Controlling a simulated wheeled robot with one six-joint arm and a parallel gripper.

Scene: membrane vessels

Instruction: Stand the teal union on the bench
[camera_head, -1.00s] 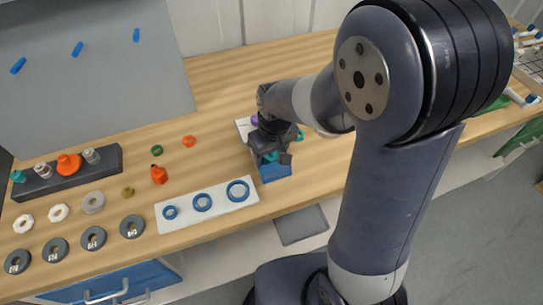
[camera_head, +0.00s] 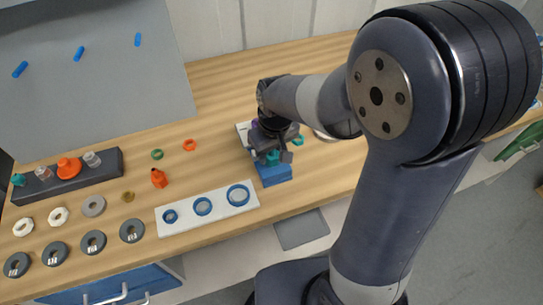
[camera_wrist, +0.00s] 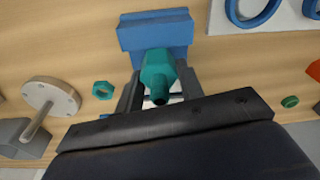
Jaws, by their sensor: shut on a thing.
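The teal union (camera_wrist: 158,72) is a hex-bodied fitting with a narrower dark-ended neck pointing toward my wrist camera. My gripper (camera_wrist: 160,94) is shut on it, with one finger on each side. In the head view the teal union (camera_head: 272,157) shows as a small patch below my gripper (camera_head: 273,153), largely hidden by it. The union is at or just above a blue block (camera_wrist: 156,33) on the wooden bench (camera_head: 215,105). I cannot tell whether the union touches the block.
A green nut (camera_wrist: 103,90) and a round pale flange with a rod (camera_wrist: 50,95) lie beside the gripper. A white plate with blue rings (camera_head: 220,210) is to the left. A dark rack (camera_head: 105,170) holds several fittings. Bare bench lies behind the orange nut (camera_head: 190,145).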

